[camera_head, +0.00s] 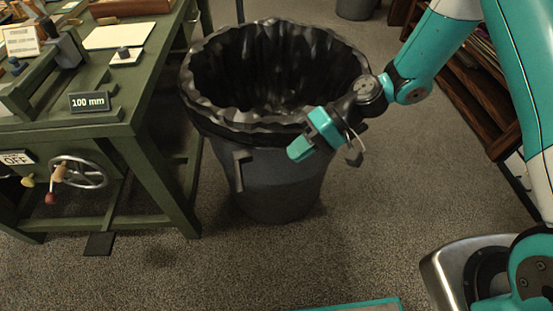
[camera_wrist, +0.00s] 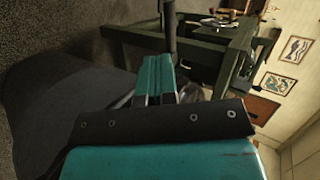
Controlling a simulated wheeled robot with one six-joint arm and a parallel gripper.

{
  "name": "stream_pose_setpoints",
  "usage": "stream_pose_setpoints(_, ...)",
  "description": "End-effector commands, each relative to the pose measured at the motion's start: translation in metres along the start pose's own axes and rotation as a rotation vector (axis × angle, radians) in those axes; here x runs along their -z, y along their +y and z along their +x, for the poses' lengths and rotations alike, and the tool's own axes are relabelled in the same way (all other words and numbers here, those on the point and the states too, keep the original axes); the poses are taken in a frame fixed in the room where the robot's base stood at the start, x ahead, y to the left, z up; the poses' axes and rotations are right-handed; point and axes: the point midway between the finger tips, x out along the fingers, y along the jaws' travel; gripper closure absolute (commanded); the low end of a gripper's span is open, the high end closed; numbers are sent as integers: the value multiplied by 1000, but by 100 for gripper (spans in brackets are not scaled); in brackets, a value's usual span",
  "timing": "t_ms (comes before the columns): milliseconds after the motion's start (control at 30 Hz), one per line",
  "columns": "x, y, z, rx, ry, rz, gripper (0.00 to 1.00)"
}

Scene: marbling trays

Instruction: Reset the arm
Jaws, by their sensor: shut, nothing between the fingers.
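My gripper (camera_head: 300,151) is teal and shut with nothing in it. In the head view it hangs at the front right of a black-lined bin, overlapping the bin's outer wall and pointing down to the left. Whether it touches the bin cannot be told. In the wrist view the two teal fingers (camera_wrist: 158,75) lie together. My arm reaches in from the right side of the head view.
The dark bin (camera_head: 270,185) stands on grey carpet beside a green bench (camera_head: 150,95) with a handwheel (camera_head: 80,173) and a "100 mm" sign (camera_head: 89,101). Brown shelves (camera_head: 478,95) stand at the right. Open carpet lies in front of the bin.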

Motion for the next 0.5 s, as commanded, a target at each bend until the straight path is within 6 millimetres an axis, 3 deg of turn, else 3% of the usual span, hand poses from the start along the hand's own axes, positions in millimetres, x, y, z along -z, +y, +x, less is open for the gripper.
stream_pose_setpoints(133,-2,0,-18,0,2,-1,100)
stream_pose_setpoints(400,-4,-1,-23,-1,-1,-3,100)
stream_pose_setpoints(500,-5,-10,-27,-21,-7,-21,100)
